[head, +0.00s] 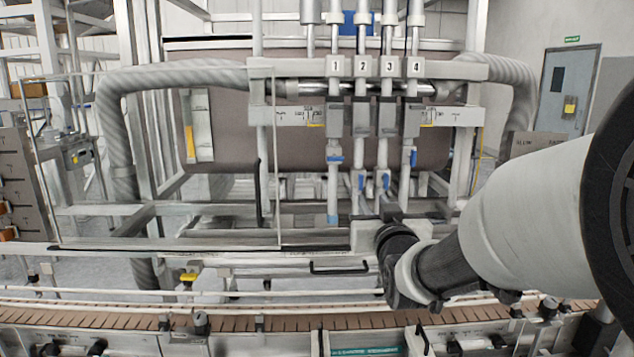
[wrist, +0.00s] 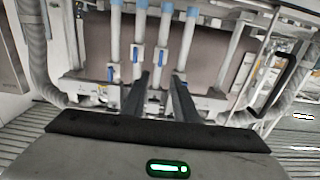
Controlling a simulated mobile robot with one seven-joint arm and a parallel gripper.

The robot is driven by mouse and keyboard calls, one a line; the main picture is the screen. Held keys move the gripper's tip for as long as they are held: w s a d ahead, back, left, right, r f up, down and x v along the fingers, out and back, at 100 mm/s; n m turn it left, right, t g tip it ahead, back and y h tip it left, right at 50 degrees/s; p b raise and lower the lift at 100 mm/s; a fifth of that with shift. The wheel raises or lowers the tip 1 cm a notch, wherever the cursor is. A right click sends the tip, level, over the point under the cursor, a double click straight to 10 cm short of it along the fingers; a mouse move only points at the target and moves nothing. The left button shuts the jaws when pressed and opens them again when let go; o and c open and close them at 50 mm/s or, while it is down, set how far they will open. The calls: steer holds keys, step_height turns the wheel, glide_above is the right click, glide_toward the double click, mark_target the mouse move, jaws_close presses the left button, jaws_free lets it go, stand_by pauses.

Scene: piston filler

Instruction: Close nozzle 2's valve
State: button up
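Nozzle 2 (head: 362,148) is the pipe under label 2 in the head view. Its blue valve handle (head: 361,183) hangs vertically, in line with the pipe. In the wrist view, where the nozzles appear upside down, nozzle 2's handle (wrist: 163,54) is also in line with its pipe. My gripper (wrist: 160,74) is open and empty, its two dark fingers apart and pointing toward the nozzles. The handle appears just beyond the gap between the fingertips. I see no contact. In the head view my gripper is below the handles, its fingers partly hidden by my wrist.
A conveyor (head: 130,317) runs along the front. A thick grey hose (head: 120,130) hangs at left.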

mark_target(362, 181)
steer(key=w+p, duration=0.2)
steer(key=w, duration=1.1)
steer(key=shift+w, duration=0.25)
steer(key=shift+c, duration=0.6)
jaws_close()
